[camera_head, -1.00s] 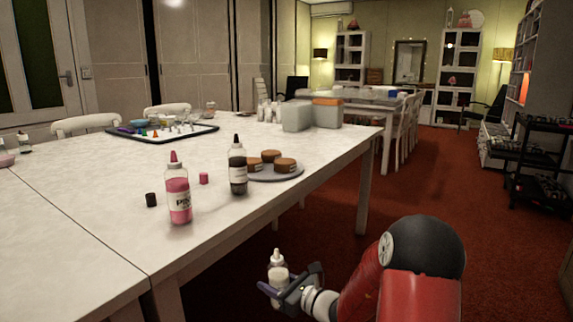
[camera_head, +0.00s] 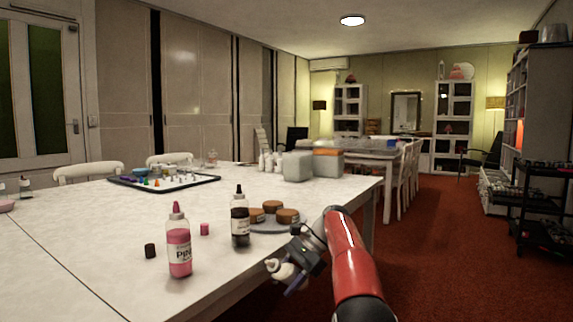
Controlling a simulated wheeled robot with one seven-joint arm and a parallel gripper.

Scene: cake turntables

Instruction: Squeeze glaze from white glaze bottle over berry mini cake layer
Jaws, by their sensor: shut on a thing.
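My gripper (camera_head: 286,272) is shut on the white glaze bottle (camera_head: 284,270), near the table's right edge and in front of the plate. The bottle is tilted, with its nozzle pointing left; part of it is hidden by the gripper. Several small round brown mini cake layers (camera_head: 287,214) sit close together on a grey round plate (camera_head: 268,228). I cannot tell which one is the berry layer. The bottle is apart from the cakes, and no glaze is visible on them.
A dark bottle (camera_head: 240,222) stands just left of the plate. A pink bottle (camera_head: 179,248) stands nearer, with a pink cap (camera_head: 205,229) and a black cap (camera_head: 150,251) beside it. A tray (camera_head: 165,184) and grey boxes (camera_head: 297,166) are farther back on the white table (camera_head: 90,240).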

